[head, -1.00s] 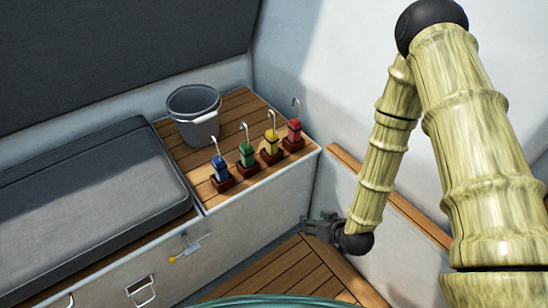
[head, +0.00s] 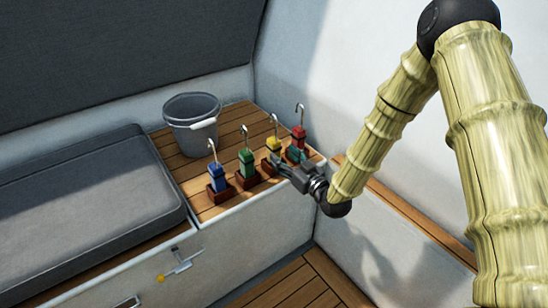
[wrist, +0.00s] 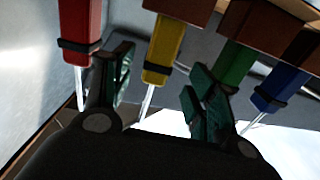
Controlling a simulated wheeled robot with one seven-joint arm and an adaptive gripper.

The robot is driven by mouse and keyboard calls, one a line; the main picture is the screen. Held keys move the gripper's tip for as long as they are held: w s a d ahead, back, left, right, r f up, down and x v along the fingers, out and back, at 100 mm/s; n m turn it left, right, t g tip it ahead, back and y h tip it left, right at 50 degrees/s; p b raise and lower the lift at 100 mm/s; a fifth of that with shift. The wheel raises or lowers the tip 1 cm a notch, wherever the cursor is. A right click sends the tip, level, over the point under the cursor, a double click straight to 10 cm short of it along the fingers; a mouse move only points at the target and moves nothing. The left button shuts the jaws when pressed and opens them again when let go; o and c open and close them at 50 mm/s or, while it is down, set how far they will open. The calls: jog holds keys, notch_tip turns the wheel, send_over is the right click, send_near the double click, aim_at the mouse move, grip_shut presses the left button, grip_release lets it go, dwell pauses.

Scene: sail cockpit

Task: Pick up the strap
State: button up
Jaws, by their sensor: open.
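Four coloured straps with metal hooks on top stand upright in brown holders: blue (head: 217,178), green (head: 247,164), yellow (head: 273,144) and red (head: 298,136). My gripper (head: 284,158) is open, low at the front of the yellow and red straps. It partly hides their holders. In the wrist view, where things appear upside down, the yellow strap (wrist: 163,45) shows between the two fingers of my gripper (wrist: 158,82). The red strap (wrist: 80,30) is outside the left finger. The green strap (wrist: 233,68) is just beyond the right finger, and the blue strap (wrist: 280,88) is farther right. Contact cannot be told.
A grey bucket (head: 192,126) stands behind the straps on the wooden locker top (head: 236,118). A dark cushion (head: 85,190) lies to the left. A white wall (head: 370,90) and a wooden ledge (head: 412,217) are at the right. The floor (head: 305,287) in front is clear.

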aim_at(278, 151)
jog(key=shift+b+x, duration=0.4)
jog(key=shift+x, duration=2.85)
grip_shut()
